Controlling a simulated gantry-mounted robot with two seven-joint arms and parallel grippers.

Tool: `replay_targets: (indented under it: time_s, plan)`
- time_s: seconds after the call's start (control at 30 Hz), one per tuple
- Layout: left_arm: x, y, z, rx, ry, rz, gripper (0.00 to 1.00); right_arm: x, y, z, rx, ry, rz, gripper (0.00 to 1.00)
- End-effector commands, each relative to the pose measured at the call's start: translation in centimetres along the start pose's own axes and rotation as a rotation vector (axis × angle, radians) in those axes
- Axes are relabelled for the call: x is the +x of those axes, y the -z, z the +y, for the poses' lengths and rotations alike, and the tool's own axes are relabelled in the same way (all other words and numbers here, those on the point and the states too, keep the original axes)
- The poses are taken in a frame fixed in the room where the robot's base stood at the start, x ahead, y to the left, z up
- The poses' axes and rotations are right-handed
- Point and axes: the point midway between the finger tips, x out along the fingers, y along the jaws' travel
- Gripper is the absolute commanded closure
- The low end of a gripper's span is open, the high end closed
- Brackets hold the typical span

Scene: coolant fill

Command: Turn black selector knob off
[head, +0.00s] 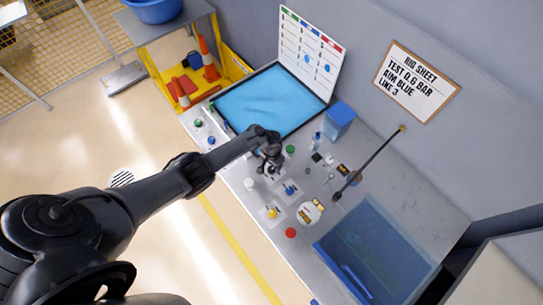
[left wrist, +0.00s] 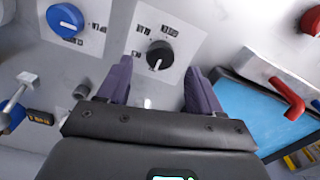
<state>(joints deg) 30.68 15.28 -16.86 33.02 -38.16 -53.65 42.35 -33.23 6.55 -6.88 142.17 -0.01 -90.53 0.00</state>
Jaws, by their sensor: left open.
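The black selector knob (left wrist: 159,55) sits on a white label plate (left wrist: 178,42) in the left wrist view. Its white pointer mark points toward the bottom of that view, and the small printing around it is too blurred to read surely. My left gripper (left wrist: 158,76) is open, with one purple-grey finger on each side of the knob's near side. The knob appears between and beyond the fingertips, and I see no contact. In the head view my left gripper (head: 270,168) is over the bench panel and hides the knob. My right gripper is not in view.
A blue knob (left wrist: 65,20) is beside the black one. A red lever (left wrist: 288,95) stands by the blue tray (left wrist: 250,88). On the bench are a yellow knob (head: 271,212), a red cap (head: 290,232), a blue box (head: 340,118) and a leaning rod (head: 372,160).

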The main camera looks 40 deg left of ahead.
Motion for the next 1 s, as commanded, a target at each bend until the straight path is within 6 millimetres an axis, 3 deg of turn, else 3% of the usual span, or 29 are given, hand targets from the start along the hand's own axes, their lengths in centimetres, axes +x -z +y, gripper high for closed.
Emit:
replay_targets:
  time_s: [0.07, 0.5, 1.0]
  plan:
    - [-1.6, -0.1, -0.1, 0.001, 0.001, 0.002, 0.35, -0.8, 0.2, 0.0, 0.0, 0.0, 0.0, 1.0]
    - [-5.8, 0.0, 0.0, 0.0, 0.0, 0.0, 0.35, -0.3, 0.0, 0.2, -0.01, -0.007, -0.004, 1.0]
    - [-6.3, -0.1, 0.0, 0.0, 0.001, -0.001, 0.35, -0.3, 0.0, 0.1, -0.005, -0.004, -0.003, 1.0]
